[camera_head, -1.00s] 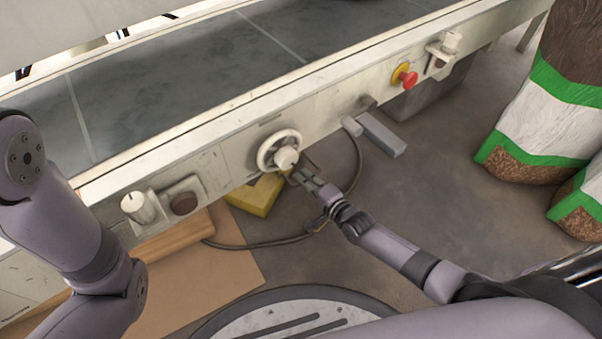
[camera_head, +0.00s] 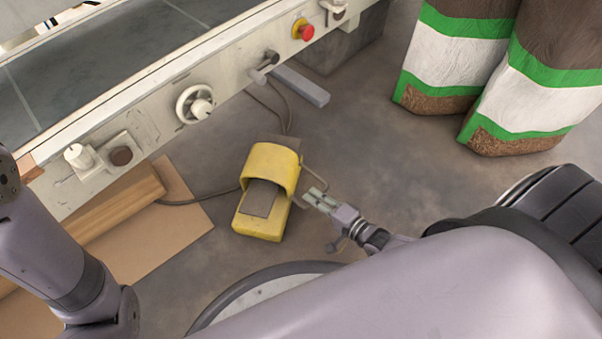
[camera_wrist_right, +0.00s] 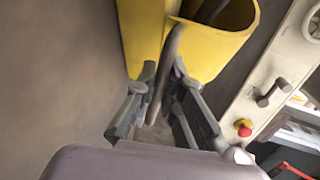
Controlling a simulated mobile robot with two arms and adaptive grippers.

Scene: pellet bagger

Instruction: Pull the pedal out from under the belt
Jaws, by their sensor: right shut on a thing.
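The yellow foot pedal (camera_head: 266,190) lies on the floor in front of the belt conveyor (camera_head: 140,112), clear of its side panel, with its hooded opening and dark treadle toward me. My right gripper (camera_head: 318,196) is low, just right of the pedal.
A cardboard sheet (camera_head: 185,215) with a brown roll lies left of the pedal. Filled bags (camera_head: 452,52) stand at the upper right. A handwheel (camera_head: 194,104) and a red stop button (camera_head: 306,32) stick out from the conveyor side. The floor between pedal and bags is clear.

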